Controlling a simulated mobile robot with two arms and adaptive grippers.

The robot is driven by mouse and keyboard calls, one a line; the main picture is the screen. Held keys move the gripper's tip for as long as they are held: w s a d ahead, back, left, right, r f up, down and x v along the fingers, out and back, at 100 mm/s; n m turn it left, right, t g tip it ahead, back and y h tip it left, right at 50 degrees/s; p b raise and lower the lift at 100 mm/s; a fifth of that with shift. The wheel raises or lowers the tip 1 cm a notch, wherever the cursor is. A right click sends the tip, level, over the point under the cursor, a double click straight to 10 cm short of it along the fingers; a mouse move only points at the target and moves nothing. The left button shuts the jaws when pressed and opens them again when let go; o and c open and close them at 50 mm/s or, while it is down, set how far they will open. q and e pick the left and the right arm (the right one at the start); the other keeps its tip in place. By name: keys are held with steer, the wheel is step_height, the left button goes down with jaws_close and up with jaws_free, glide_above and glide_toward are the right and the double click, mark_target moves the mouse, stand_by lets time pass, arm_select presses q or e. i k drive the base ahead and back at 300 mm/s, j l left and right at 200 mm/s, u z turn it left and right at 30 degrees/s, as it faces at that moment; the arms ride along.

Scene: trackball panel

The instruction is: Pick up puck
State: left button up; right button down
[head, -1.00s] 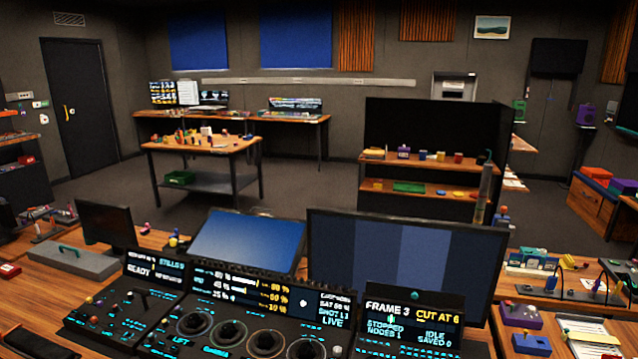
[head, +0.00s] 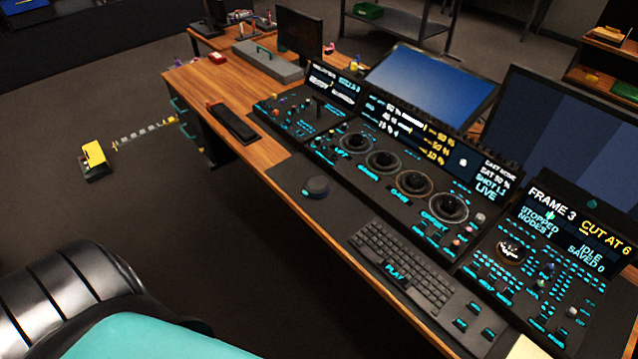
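A dark round puck (head: 316,187) lies flat on the black mat at the front of the desk, left of the keyboard. It has a dark top with a faintly lighter rim and nothing covers it. Neither of my grippers shows in the head view, so nothing is seen touching the puck.
A keyboard (head: 402,267) and the control panel with several round dials (head: 401,184) lie right of and behind the puck. A black bar-shaped object (head: 233,123) lies on the wooden desk (head: 197,82).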

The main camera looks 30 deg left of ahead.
mark_target(318, 186)
steer(key=i+j+u, duration=0.15)
steer(key=j+u, duration=0.2)
steer(key=u, duration=0.15)
steer(key=i+j+u, duration=0.25)
steer(key=u, duration=0.2)
